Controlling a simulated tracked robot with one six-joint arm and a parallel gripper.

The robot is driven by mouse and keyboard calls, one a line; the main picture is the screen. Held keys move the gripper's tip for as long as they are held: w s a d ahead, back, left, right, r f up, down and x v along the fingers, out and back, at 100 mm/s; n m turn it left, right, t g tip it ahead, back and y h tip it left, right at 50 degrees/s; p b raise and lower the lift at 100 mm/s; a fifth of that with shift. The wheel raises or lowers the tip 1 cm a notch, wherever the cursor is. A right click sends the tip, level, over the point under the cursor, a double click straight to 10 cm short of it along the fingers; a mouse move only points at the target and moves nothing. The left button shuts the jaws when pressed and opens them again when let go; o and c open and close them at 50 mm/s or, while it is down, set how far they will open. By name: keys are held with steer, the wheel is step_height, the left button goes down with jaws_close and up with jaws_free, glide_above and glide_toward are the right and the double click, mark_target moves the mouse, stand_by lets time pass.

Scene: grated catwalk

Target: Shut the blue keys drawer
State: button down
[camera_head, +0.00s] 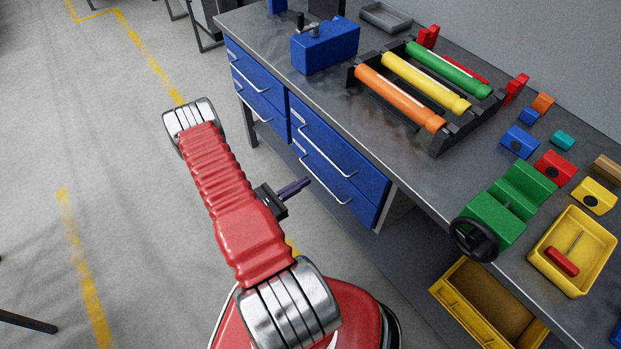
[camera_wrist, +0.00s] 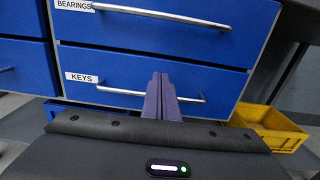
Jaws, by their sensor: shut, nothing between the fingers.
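The blue keys drawer (camera_wrist: 215,82) fills the middle of the wrist view. It has a white KEYS label and a pale bar handle (camera_wrist: 120,92). In the head view it is the lower drawer (camera_head: 325,180) of the right column under the bench. Its front looks about flush with the bearings drawer (camera_wrist: 170,36) above; I cannot tell if a small gap remains. My gripper (camera_wrist: 160,76) is shut and empty, its purple fingers pointing at the drawer front and hiding the handle's middle. Contact is unclear. My gripper also shows in the head view (camera_head: 306,182).
The grey workbench (camera_head: 420,185) above carries a blue box (camera_head: 325,46), a rack of coloured rollers (camera_head: 400,95) and a green vise-like block (camera_head: 510,205). A yellow crate (camera_wrist: 270,122) stands low to the right of the drawers.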

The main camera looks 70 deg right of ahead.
steer(key=shift+v, duration=2.35)
steer(key=shift+f, duration=0.15)
